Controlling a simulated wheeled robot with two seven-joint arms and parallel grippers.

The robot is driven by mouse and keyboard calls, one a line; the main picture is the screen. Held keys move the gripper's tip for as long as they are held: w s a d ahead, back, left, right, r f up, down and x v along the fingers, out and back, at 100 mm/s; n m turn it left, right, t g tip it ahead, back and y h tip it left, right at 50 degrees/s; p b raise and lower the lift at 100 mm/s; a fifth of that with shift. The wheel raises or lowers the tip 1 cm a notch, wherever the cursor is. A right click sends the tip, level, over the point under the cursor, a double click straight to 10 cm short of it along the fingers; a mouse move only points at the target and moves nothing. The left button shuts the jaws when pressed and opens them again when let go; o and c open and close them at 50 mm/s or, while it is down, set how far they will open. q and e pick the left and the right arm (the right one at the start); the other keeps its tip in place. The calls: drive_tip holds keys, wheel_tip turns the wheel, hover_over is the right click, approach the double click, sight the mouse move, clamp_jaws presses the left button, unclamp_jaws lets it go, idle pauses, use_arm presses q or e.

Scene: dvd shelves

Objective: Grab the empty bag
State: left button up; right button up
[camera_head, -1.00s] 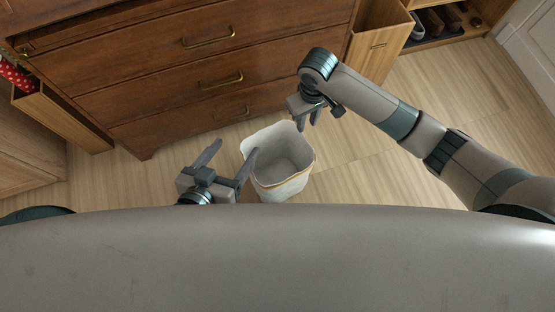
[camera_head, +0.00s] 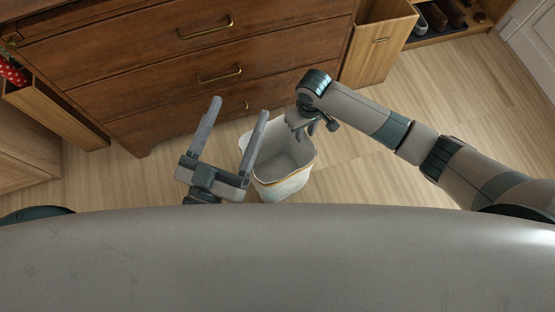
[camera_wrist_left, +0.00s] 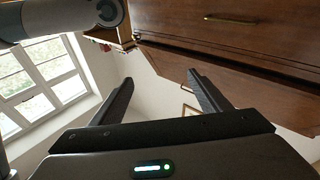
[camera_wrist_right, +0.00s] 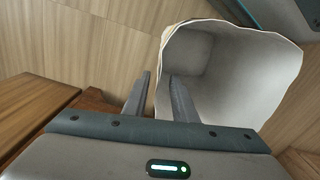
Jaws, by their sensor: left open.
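The bag (camera_head: 286,184) is a whitish, open-topped bag with a tan edge, standing upright on the floor in front of the dresser. Its inside looks empty; it also shows in the right wrist view (camera_wrist_right: 235,75). My right gripper (camera_head: 306,137) is at the bag's far rim, pointing down. In the right wrist view its fingers are close together, one on each side of the rim's edge; whether they press on it is unclear. My left gripper (camera_head: 240,105) is open and empty, raised to the left of the bag, with one finger overlapping the bag in the head view.
A brown wooden dresser (camera_head: 160,70) with brass handles stands behind the bag. A wooden box (camera_head: 375,55) and a shelf with shoes (camera_head: 440,18) are at the back right. Open wooden floor (camera_head: 380,180) lies right of the bag.

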sight(304, 141)
use_arm(q)
drive_tip(key=shift+s+r+t, duration=0.25)
drive_tip(key=shift+r+t, duration=0.15)
drive_tip(key=shift+r, duration=0.25)
use_arm(e)
drive_tip(key=shift+f, duration=0.45)
drive_tip(key=shift+f, duration=0.15)
drive_tip(key=shift+f+b, duration=0.35)
drive_tip(key=shift+f, duration=0.05)
wheel_tip(304, 141, down, 4)
drive_tip(key=shift+d+r+b, duration=0.15)
drive_tip(key=shift+b, duration=0.7)
drive_tip(key=shift+f, duration=0.25)
use_arm(q)
wheel_tip(304, 141, up, 6)
drive_tip(key=s+a+t+h, duration=0.1)
drive_tip(key=s+t, duration=0.1)
drive_tip(key=t, duration=0.2)
drive_tip(key=shift+s+r, duration=0.15)
drive_tip(key=shift+a, duration=0.1)
use_arm(e)
clamp_jaws()
